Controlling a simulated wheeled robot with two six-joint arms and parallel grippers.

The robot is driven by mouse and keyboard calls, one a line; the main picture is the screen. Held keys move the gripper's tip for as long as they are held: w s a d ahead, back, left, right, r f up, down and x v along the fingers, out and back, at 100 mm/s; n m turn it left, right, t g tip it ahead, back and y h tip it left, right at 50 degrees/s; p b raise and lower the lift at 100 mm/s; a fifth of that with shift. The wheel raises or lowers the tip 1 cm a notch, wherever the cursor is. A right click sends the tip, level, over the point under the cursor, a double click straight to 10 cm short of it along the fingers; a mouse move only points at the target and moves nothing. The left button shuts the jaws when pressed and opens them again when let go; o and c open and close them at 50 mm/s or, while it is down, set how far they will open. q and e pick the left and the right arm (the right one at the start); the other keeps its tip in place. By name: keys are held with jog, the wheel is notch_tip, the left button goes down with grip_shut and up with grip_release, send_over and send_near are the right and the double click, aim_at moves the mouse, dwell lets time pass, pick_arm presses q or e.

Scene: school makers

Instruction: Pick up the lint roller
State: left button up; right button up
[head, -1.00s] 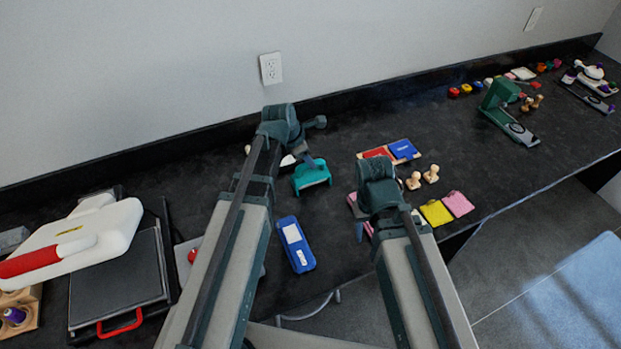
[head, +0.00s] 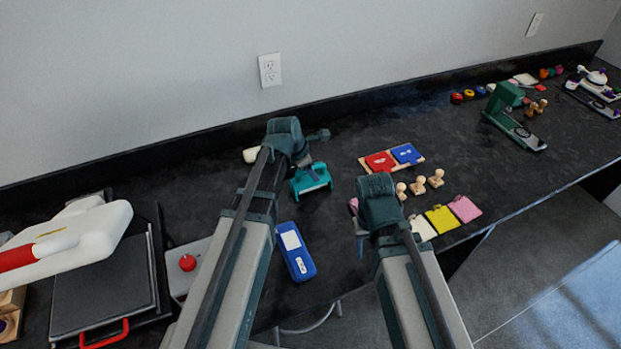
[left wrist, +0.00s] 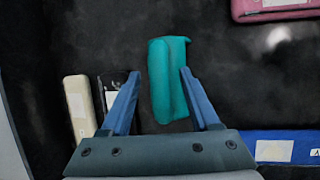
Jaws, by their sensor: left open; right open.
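I cannot tell for certain which thing is the lint roller. A teal object (head: 312,181) lies on the dark counter just beyond my left gripper (left wrist: 160,73). In the left wrist view the teal object (left wrist: 168,88) shows between and beneath the open, empty fingers. I cannot tell whether they touch it. A cream piece (left wrist: 80,106) and a dark piece with a pale label (left wrist: 112,92) lie left of it there. In the head view a whitish rounded end (head: 251,155) shows behind my left wrist. My right gripper (head: 360,240) points down over the counter, partly hidden by its wrist.
A blue box (head: 296,252) lies between my arms. Red and blue pads (head: 393,158), wooden stamps (head: 419,186) and coloured cards (head: 441,219) lie right of my right wrist. A white press (head: 75,240) stands at the left. The wall edges the counter behind.

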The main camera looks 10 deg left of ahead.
pick_arm(q)
grip_shut()
jog(key=shift+r, duration=0.15)
pick_arm(e)
jog(key=shift+r, duration=0.15)
